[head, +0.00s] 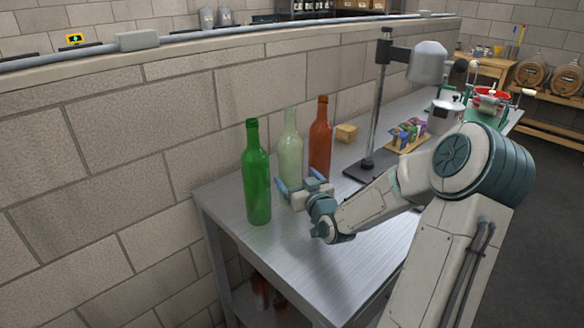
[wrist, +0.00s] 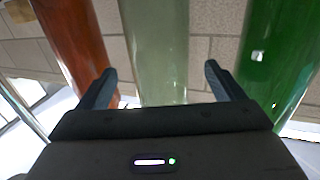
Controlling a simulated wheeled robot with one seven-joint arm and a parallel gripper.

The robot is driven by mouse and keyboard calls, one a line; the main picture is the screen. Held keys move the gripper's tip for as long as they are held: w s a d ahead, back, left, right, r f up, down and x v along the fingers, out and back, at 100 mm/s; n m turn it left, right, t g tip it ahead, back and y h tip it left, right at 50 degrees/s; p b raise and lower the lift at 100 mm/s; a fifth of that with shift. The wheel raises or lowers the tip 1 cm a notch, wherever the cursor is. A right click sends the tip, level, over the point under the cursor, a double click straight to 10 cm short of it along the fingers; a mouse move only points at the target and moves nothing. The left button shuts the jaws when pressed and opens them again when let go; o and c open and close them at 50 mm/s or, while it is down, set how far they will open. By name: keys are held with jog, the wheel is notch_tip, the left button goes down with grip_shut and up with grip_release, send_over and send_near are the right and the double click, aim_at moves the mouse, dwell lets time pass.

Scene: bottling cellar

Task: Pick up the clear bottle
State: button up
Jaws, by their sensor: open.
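The clear bottle (head: 290,150), pale greenish and see-through, stands upright on the metal table between a green bottle (head: 257,175) and a brown bottle (head: 320,140). My gripper (head: 303,184) is open at its lower body, and hides part of it in the head view. In the wrist view the clear bottle (wrist: 157,55) is ahead, between the two fingers of my gripper (wrist: 160,88). Whether the fingers reach around it I cannot tell. The brown bottle (wrist: 75,40) is beyond the left finger, and the green bottle (wrist: 280,55) is beyond the right finger.
The metal table (head: 290,245) is bare in front of the bottles. A block wall (head: 130,170) runs behind it. A cork-coloured block (head: 346,132), a stand with a dark base (head: 368,170) and a wooden rack of small items (head: 405,140) stand farther right.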

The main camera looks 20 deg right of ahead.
aim_at(296, 163)
jog(key=shift+w+a, duration=0.1)
jog(key=shift+w, duration=2.3)
jog(key=c, duration=1.4)
jog(key=shift+r, duration=0.1)
jog(key=shift+r, duration=0.5)
jog(key=r, duration=0.3)
jog(key=shift+s+r, duration=0.2)
jog(key=shift+r, duration=0.05)
jog(key=s+r, duration=0.2)
jog(key=s, duration=0.1)
jog(key=s+a+r+p, duration=0.1)
jog(key=s+r, duration=0.1)
jog(key=s, duration=0.2)
jog(key=s+r+p, duration=0.1)
jog(key=s+r, duration=0.1)
jog(key=s, duration=0.2)
jog(key=shift+s+a+r, duration=0.1)
jog(key=shift+a+r, duration=0.15)
